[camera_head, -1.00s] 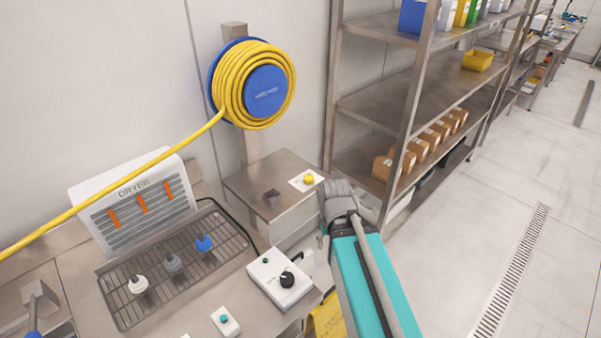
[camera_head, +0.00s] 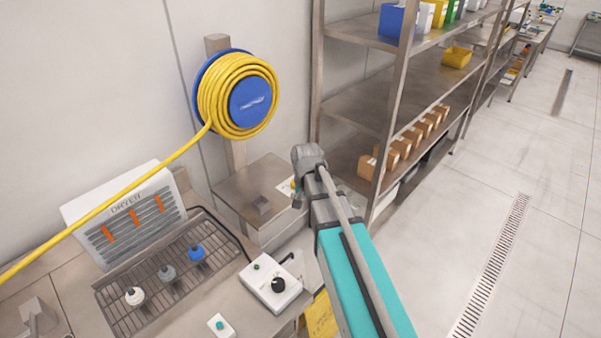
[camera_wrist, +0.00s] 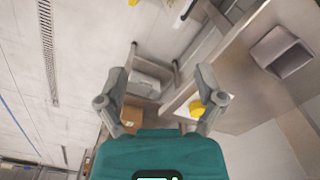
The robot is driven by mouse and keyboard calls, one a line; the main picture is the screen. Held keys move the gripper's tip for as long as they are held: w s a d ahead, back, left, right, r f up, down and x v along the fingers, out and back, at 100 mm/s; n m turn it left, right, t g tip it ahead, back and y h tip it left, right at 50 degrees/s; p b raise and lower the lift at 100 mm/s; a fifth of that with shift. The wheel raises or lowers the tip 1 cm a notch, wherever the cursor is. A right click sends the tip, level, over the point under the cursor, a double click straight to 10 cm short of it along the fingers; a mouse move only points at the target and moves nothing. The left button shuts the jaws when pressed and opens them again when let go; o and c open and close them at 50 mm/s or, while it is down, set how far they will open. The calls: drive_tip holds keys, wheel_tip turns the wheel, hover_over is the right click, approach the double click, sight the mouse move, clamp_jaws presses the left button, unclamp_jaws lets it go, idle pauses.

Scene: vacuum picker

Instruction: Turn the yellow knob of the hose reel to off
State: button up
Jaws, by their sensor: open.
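The hose reel (camera_head: 252,100), blue with a coiled yellow hose, is mounted on a post against the wall in the head view. The yellow knob (camera_head: 292,184) sits on a white plate on the steel side table (camera_head: 236,187), mostly hidden behind my arm. The knob also shows in the wrist view (camera_wrist: 196,109), partly covered by the right finger. My gripper (camera_wrist: 160,78) is open and empty, its fingers spread wide, with the knob off to the right side of the gap. Which way the knob points cannot be told.
A steel shelf rack (camera_head: 400,95) with boxes stands close to the right of my arm. A control box with a black dial (camera_head: 278,285) sits at the front. The floor on the right is clear.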

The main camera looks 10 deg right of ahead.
drive_tip(key=w+r+m+p, duration=0.3)
drive_tip(key=w+r, duration=0.1)
drive_tip(key=w, duration=0.4)
drive_tip(key=w+r+m+p, duration=0.3)
drive_tip(key=w+r+m, duration=0.1)
drive_tip(key=w, duration=0.5)
drive_tip(key=shift+w+d+p, duration=0.15)
drive_tip(key=shift+w+p, duration=0.05)
drive_tip(key=shift+p, duration=0.15)
drive_tip(key=shift+f, duration=0.1)
wheel_tip(320, 180, down, 14)
drive_tip(key=b, duration=1.3)
drive_tip(key=shift+r+b, duration=0.25)
drive_tip(key=shift+b, duration=0.15)
